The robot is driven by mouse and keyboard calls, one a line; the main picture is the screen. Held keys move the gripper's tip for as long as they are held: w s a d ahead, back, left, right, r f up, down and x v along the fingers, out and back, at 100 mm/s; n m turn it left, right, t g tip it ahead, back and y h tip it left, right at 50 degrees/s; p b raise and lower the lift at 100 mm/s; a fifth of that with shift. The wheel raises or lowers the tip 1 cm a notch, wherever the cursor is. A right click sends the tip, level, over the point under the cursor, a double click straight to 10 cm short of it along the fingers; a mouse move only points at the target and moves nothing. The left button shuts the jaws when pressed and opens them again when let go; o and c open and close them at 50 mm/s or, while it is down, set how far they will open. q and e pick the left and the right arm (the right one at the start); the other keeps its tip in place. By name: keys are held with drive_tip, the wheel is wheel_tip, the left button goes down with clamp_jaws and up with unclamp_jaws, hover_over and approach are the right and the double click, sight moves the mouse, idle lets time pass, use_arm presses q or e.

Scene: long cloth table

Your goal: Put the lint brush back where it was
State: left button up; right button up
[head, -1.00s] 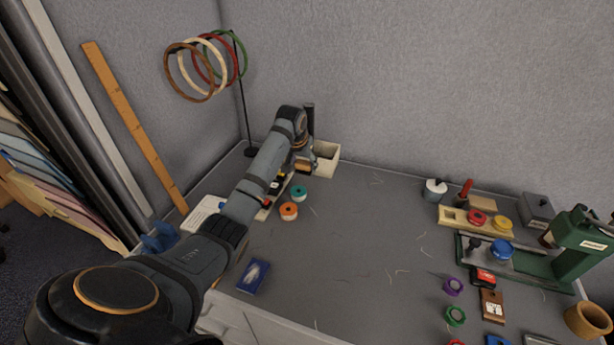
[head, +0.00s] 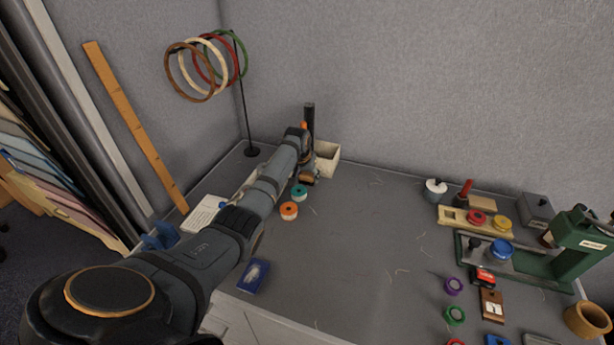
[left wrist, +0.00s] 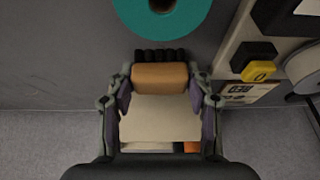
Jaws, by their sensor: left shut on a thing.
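My left gripper (left wrist: 160,100) is shut on the lint brush (left wrist: 160,78), a brown block with a row of black tips along one edge in the left wrist view. The brown block also shows in the head view (head: 309,178), just in front and left of a cream open box (head: 328,160). A pale surface lies between the fingers in the left wrist view; I cannot tell whether it is the box or part of the brush. Whether the brush touches the table is hidden. My right gripper is not in view.
A teal spool (head: 299,193) and an orange spool (head: 289,211) stand close by the gripper. A black upright thing (head: 309,118) rises by the box. A hoop stand (head: 250,151) is behind left. The middle of the table is clear; tools crowd the right.

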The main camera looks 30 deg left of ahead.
use_arm(q)
drive_tip(key=shift+f, duration=0.15)
drive_tip(key=o, duration=1)
drive_tip(key=shift+r, duration=0.35)
drive_tip(key=v, duration=1.1)
drive_tip(key=shift+s+r+p, duration=0.2)
drive_tip(key=shift+r+p, duration=0.1)
